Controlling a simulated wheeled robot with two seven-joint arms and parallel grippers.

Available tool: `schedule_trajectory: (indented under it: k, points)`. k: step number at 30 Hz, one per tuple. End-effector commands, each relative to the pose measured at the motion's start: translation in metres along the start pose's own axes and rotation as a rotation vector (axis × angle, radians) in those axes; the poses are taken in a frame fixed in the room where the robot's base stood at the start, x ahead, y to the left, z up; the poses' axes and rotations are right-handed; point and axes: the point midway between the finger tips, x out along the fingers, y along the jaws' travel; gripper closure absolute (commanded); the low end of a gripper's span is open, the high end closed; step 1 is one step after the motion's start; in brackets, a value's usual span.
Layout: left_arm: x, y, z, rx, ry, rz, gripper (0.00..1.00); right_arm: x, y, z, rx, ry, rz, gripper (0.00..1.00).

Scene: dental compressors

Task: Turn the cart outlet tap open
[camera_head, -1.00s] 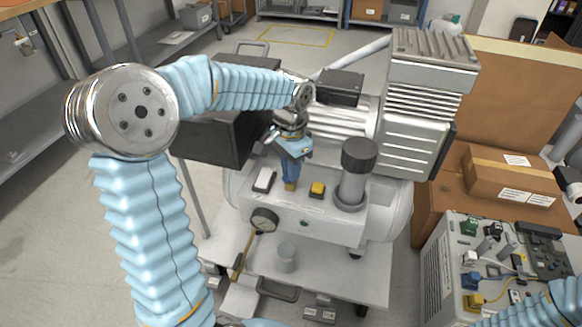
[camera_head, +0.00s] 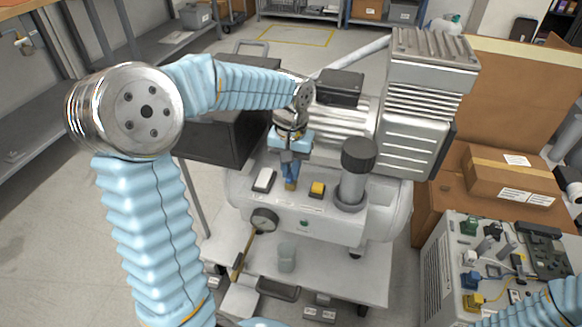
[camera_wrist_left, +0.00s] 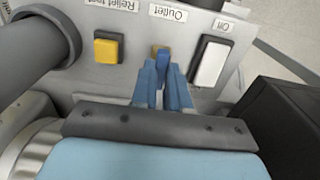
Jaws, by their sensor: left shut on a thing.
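The outlet tap (camera_wrist_left: 161,52) is a small brass fitting with a blue lever under the "Outlet" label in the left wrist view. In the head view its brass base (camera_head: 291,186) shows on the compressor's front panel, below my left gripper (camera_head: 290,178). My left gripper (camera_wrist_left: 163,80) points down at the panel, its blue fingers shut on the blue tap lever. The fingers hide most of the lever. The cart (camera_head: 375,275) carries the compressor. My right gripper is out of view; only part of the right arm shows at the lower right.
A white "On" switch (camera_wrist_left: 211,60) sits beside the tap, and a yellow "Relief test" button (camera_wrist_left: 108,48) on its other side. A grey-black cylinder (camera_head: 352,175) stands close by. A gauge (camera_head: 264,220) is on the front. A dark box (camera_head: 215,137) stands behind left.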

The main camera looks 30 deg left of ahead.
Motion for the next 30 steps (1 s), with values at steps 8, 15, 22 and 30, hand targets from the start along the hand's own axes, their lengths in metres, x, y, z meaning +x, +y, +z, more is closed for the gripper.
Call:
schedule_trajectory:
  k: [8, 15, 22, 30]
  points:
    - [-0.0007, -0.0001, -0.0005, -0.015, 0.002, 0.000, 1.00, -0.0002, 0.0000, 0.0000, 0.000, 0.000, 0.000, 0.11]
    - [-0.0007, -0.0001, -0.0005, -0.015, 0.002, 0.000, 0.82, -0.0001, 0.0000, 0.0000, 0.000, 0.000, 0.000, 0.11]
    - [-0.0004, -0.0001, -0.0003, -0.014, 0.001, 0.000, 0.60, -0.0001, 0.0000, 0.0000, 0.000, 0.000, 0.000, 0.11]
    - [-0.0056, 0.0001, -0.0006, -0.013, 0.002, 0.000, 0.60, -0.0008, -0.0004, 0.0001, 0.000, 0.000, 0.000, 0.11]
